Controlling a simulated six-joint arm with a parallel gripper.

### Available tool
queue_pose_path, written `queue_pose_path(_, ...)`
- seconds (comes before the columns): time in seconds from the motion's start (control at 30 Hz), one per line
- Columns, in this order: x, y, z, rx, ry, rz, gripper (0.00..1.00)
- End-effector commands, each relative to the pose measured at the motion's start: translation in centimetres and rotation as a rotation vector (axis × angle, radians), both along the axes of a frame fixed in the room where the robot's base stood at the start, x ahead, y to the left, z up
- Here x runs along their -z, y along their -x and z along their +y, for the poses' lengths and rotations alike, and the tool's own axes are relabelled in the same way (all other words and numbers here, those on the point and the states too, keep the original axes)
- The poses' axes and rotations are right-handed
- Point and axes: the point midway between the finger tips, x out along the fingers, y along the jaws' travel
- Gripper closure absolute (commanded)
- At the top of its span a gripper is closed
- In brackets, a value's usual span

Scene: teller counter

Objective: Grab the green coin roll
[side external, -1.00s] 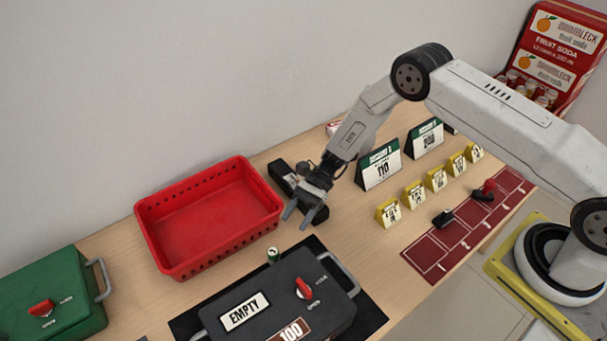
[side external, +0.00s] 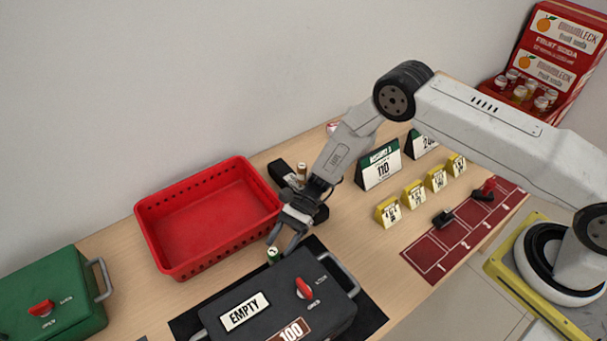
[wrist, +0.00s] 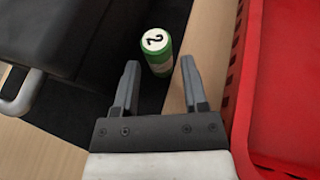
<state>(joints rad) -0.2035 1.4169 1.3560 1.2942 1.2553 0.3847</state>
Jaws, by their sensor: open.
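The green coin roll (wrist: 158,58) stands upright with a white top marked 2. In the side external view the coin roll (side external: 272,253) stands between the red basket and the black box, partly covered by a finger. My gripper (side external: 281,243) is open and empty, tilted down close above the roll. In the wrist view my gripper (wrist: 161,82) has its two fingers apart, with the roll just beyond and between the fingertips. I cannot tell whether a finger touches it.
The red basket (side external: 177,270) stands close beside the roll on one side. The black box (side external: 262,318) with a handle, on a black mat (side external: 372,318), is on the other. A brown roll (side external: 301,171) stands behind my gripper. A green box (side external: 60,300) is at far left.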

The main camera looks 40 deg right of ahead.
Motion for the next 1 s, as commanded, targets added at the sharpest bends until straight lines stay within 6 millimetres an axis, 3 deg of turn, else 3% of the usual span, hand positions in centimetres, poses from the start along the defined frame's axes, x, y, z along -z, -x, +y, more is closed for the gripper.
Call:
queue_pose_path(0.6, 1.9, 1.7, 4.3, -0.002, 0.0, -0.001, 0.44)
queue_pose_path(1.0, 2.0, 1.7, 4.4, 0.001, 0.0, -0.001, 0.44)
